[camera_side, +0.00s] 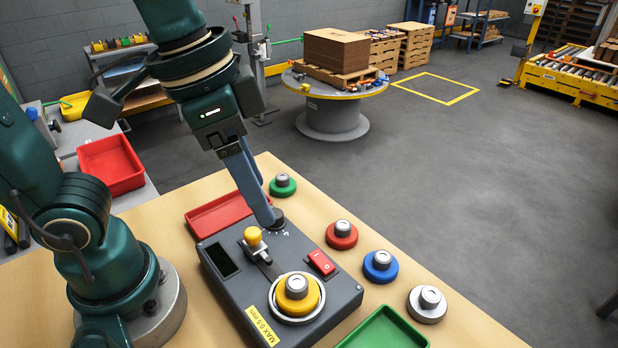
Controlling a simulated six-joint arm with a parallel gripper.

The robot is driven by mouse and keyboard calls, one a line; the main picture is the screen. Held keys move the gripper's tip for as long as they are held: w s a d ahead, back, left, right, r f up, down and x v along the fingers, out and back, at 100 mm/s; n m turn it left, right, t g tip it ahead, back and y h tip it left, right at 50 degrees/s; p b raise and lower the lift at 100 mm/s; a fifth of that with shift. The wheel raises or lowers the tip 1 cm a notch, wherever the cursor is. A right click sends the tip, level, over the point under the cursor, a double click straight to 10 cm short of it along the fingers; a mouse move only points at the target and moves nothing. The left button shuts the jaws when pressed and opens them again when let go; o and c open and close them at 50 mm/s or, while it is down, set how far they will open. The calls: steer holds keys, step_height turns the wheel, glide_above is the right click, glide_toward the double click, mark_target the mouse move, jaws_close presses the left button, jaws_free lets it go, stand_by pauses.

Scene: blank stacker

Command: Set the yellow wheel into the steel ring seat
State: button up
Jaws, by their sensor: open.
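The yellow wheel (297,302) has a grey metal hub on top. It sits inside the steel ring seat (272,309) on the grey control box (232,297), looks level, and the ring shows around it. My gripper (268,219) points down over the far edge of the box, beside a dark knob (279,216), behind and apart from the yellow wheel. Its blue-grey fingers overlap in this view, so the gap between them is hidden. Nothing shows held in it. Whether the fingertips touch the knob or the box is unclear.
The box also carries a yellow-topped lever (253,237) and a red rocker switch (321,263). Green (283,185), red (342,235), blue (381,267) and grey (427,304) wheels stand on the wooden table along its right side. Red (215,214) and green (385,333) trays flank the box.

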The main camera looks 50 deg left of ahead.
steer(key=s+a+f+n+t+y, duration=0.1)
steer(key=a+f+n+t, duration=0.1)
steer(key=a, duration=0.4)
steer(key=shift+s+f+n+t, duration=0.2)
steer(key=shift+f+n+t, duration=0.35)
steer(key=shift+n, duration=0.65)
